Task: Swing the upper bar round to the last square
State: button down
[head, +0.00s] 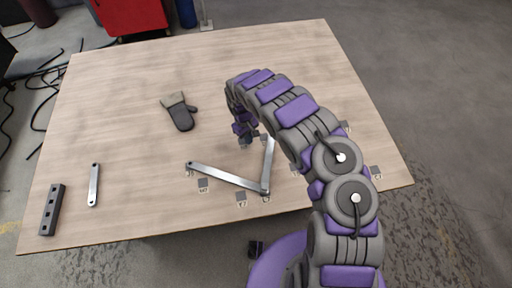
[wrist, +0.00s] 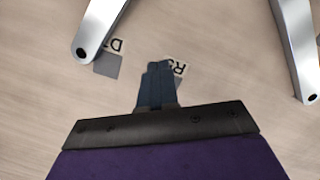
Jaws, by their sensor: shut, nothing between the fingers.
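Two flat metal bars are joined near the table's front edge in the head view. One bar (head: 228,177) runs from the joint to the left. The other bar (head: 269,165) runs from the joint away toward the back, partly beside my arm; I cannot tell which lies on top. In the wrist view, a left bar (wrist: 98,25) has its holed end partly over a grey labelled square (wrist: 107,65). A right bar (wrist: 297,45) ends at the right edge. My gripper (wrist: 157,72) is shut and empty between them, touching neither, and partly covers another labelled square. It also shows in the head view (head: 244,142).
Small labelled squares, including one (head: 203,184) and another (head: 240,197), lie around the joined bars. A loose metal bar (head: 94,186) and a dark holed block (head: 53,210) lie at left. The table (head: 120,80) is otherwise largely clear.

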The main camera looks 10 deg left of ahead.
aim_at(266, 162)
jog(key=shift+s+d+f, duration=0.1)
jog(key=shift+s+d, duration=0.15)
jog(key=shift+s, duration=0.2)
jog(key=shift+s+d, duration=0.2)
jog(key=shift+s, duration=0.25)
jog(key=s+d, duration=0.4)
jog(key=d, duration=0.1)
jog(key=shift+s+d+b, duration=0.3)
jog(key=shift+s+d, duration=0.45)
jog(key=shift+s, duration=0.15)
jog(key=shift+s+d+f+b, duration=0.1)
jog(key=shift+s+f+b, duration=0.1)
jog(key=shift+b, duration=0.1)
jog(key=shift+f, duration=0.35)
jog(key=shift+s+d+f, duration=0.1)
jog(key=shift+d+f, duration=0.05)
jog(key=shift+s+f, duration=0.1)
jog(key=shift+s, duration=0.05)
jog(key=shift+w+a, duration=0.2)
jog(key=shift+w, duration=0.1)
